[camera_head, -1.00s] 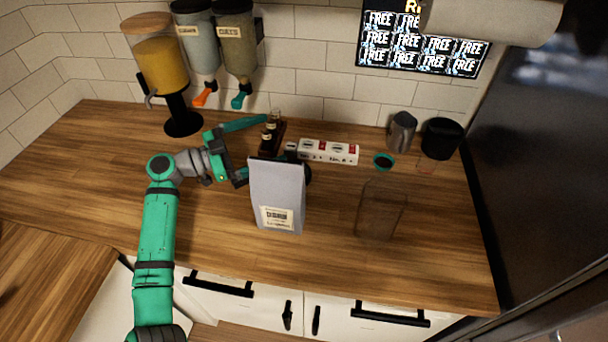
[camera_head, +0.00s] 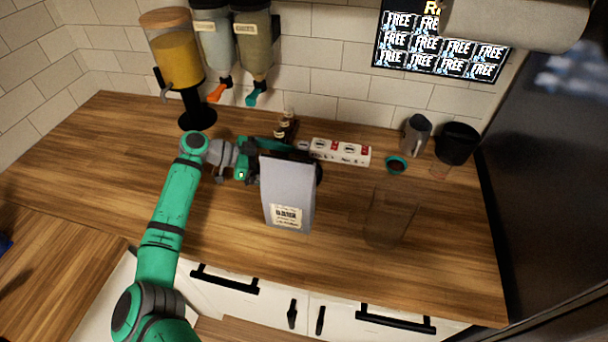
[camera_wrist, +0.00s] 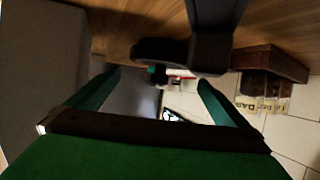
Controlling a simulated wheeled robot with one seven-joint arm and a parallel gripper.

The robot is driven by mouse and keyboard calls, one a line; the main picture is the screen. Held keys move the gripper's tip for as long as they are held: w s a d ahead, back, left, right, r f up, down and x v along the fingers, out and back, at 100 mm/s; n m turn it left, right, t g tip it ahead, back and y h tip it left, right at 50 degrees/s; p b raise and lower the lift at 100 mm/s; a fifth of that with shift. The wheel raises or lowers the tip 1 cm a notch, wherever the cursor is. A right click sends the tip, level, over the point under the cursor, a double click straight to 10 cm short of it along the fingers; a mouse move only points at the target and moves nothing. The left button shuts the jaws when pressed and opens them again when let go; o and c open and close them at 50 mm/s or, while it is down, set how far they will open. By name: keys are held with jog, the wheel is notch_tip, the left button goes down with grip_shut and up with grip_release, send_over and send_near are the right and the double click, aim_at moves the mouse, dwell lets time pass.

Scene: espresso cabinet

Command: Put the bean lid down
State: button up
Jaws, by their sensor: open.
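A dark rounded piece, which may be the bean lid, shows behind the grey bag's right edge (camera_head: 319,171); most of it is hidden. In the wrist view a dark rounded piece (camera_wrist: 155,50) lies ahead, between the finger lines, near the counter; I cannot tell if it is the same thing. My gripper (camera_head: 258,160) is low over the counter, at the left and rear of the bag. In the wrist view my gripper (camera_wrist: 160,78) has its green fingers spread, with nothing clasped. A clear container (camera_head: 392,215) stands right of the bag.
The grey bag (camera_head: 289,195) stands upright close to my gripper. Small bottles (camera_head: 286,125) and a white-red box (camera_head: 340,152) are behind. A teal-rimmed cup (camera_head: 396,165), metal pitcher (camera_head: 415,135) and black container (camera_head: 456,143) are at right. The front left counter is clear.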

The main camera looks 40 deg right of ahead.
jog(key=shift+x, duration=2.6)
jog(key=shift+s, duration=0.1)
jog(key=c, duration=1.5)
